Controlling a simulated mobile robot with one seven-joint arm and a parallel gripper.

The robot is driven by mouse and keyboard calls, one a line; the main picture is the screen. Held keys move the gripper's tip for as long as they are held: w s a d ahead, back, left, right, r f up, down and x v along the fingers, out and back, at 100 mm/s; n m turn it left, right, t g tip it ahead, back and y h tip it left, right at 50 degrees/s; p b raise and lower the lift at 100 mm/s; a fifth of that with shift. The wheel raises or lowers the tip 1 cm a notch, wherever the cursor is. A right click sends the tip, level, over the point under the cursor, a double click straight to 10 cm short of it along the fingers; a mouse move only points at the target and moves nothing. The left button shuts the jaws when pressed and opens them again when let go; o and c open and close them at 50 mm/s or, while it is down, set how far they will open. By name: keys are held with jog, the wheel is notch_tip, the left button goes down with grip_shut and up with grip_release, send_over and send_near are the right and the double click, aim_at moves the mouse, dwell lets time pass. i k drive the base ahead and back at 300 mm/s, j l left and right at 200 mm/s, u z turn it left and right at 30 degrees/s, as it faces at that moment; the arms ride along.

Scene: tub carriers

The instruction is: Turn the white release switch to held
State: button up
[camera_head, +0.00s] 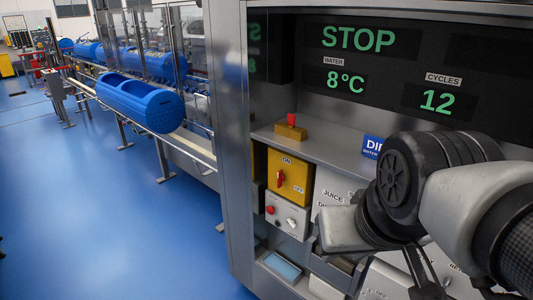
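A small white switch knob (291,222) sits on a grey control box (286,216) on the front of the steel machine. A red button (270,209) is to its upper left. The knob's exact setting is too small to read. My arm fills the lower right, in front of the panel. Dark finger-like parts of my gripper (424,274) show below the wrist, right of the switch and apart from it. The gap between the fingertips cannot be made out. My arm hides part of the panel and its labels.
A yellow box with a red ON/OFF handle (280,178) is directly above the control box. A red-topped yellow block (291,129) stands on the ledge. The display (358,39) reads STOP, 8°C, 12 cycles. Blue tubs (140,101) ride a conveyor at left. Blue floor (120,235) is clear.

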aim_at(291, 222)
jog(key=i+j+z, duration=0.45)
jog(key=j, duration=0.4)
jog(key=i+u, duration=0.1)
jog(key=u, duration=0.4)
jog(key=l+u, duration=0.1)
jog(key=u, duration=0.35)
jog(key=i+l+u, duration=0.1)
jog(key=u, duration=0.4)
